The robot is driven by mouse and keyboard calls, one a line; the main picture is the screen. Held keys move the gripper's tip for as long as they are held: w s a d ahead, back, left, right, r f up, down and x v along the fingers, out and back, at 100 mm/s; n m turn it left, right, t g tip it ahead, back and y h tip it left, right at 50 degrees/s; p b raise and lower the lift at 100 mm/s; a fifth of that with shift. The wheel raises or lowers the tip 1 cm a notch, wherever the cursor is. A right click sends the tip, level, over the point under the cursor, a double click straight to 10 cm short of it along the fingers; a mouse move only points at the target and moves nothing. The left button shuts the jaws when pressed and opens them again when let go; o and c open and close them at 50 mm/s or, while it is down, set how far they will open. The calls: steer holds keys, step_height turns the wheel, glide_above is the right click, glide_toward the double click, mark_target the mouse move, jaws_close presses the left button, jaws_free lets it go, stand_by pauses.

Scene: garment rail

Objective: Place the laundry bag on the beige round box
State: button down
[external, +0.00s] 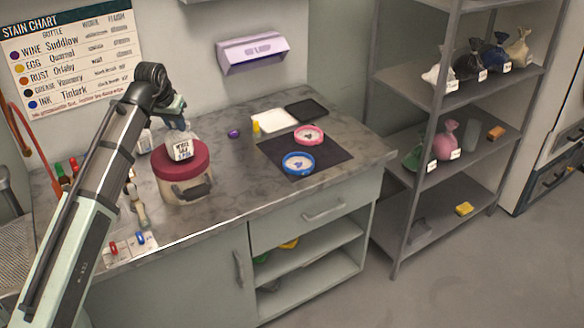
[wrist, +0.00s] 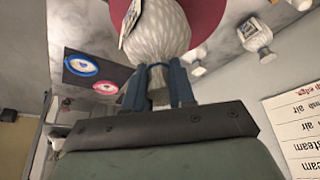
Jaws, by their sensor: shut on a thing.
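The beige round box (external: 183,190) has a dark red lid and a dark handle and stands on the counter. The lid also shows in the wrist view (wrist: 208,14). The white laundry bag (external: 182,148) with a printed tag is over the lid, upright; I cannot tell for sure whether it touches the lid. My gripper (external: 178,124) is above the box, pointing down. In the wrist view my gripper (wrist: 158,76) is shut on the gathered neck of the bag (wrist: 157,35), with one blue-grey finger on each side.
A black mat (external: 318,160) holds a blue ring (external: 298,163) and a pink ring (external: 309,135). A white tray (external: 274,120) lies behind. Several bottles stand left of the box. A grey shelf (external: 440,100) at right holds several tied bags.

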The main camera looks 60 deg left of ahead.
steer(key=shift+f, duration=0.75)
steer(key=shift+f, duration=0.15)
steer(key=c, duration=0.9)
jaws_free()
steer(key=shift+c, duration=0.2)
steer(key=v, duration=1.2)
steer(key=shift+o, duration=0.2)
